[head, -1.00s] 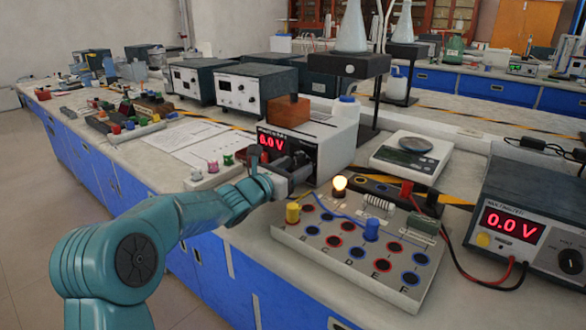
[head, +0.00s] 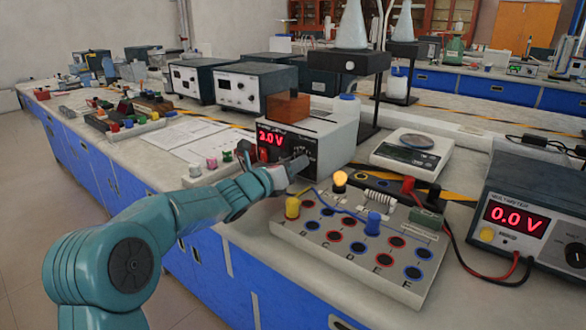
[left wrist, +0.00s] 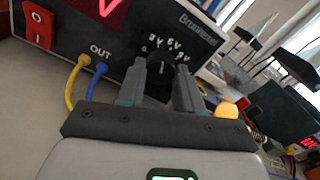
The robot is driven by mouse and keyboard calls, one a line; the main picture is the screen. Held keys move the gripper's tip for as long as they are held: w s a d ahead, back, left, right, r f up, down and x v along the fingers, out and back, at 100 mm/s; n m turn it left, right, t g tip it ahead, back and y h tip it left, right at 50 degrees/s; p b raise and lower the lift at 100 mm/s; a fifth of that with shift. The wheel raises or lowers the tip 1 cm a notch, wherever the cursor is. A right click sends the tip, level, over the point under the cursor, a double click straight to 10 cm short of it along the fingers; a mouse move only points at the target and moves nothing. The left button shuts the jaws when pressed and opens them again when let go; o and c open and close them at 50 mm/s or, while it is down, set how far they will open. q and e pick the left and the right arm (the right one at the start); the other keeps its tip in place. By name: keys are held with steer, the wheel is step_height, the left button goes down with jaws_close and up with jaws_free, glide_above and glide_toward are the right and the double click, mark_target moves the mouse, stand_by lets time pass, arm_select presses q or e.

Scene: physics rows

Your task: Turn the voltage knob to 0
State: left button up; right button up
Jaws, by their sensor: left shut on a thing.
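The power supply (head: 318,128) has a white case and a black front with a red display (head: 270,139) that seems to read 3.0 V; the first digit is blurry. My left gripper (head: 298,162) is at the right part of that front. In the left wrist view the black voltage knob (left wrist: 162,80) sits between the two grey fingers of my left gripper (left wrist: 160,72), which is shut on it. Voltage marks (left wrist: 166,45) show above the knob. In the head view the gripper covers the knob. My right gripper is not in view.
A circuit board (head: 350,262) with a glowing bulb (head: 340,179) stands right of my gripper. A multimeter (head: 530,218) reads 0.0 V. A scale (head: 411,150) stands behind the board. Yellow and blue leads (left wrist: 100,75) leave the supply's output, left of the knob.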

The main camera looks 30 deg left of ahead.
arm_select(q)
steer(key=n, duration=0.5)
steer(key=shift+r+n, duration=0.1)
steer(key=shift+n, duration=0.2)
steer(key=n+p, duration=0.1)
steer(key=n, duration=0.4)
steer(key=shift+n, duration=0.3)
steer(key=o, duration=1)
steer(key=shift+o, duration=0.2)
steer(key=shift+s, duration=0.1)
steer(key=s, duration=1)
steer(key=s+a, duration=0.1)
steer(key=s, duration=0.5)
steer(key=shift+s, duration=0.1)
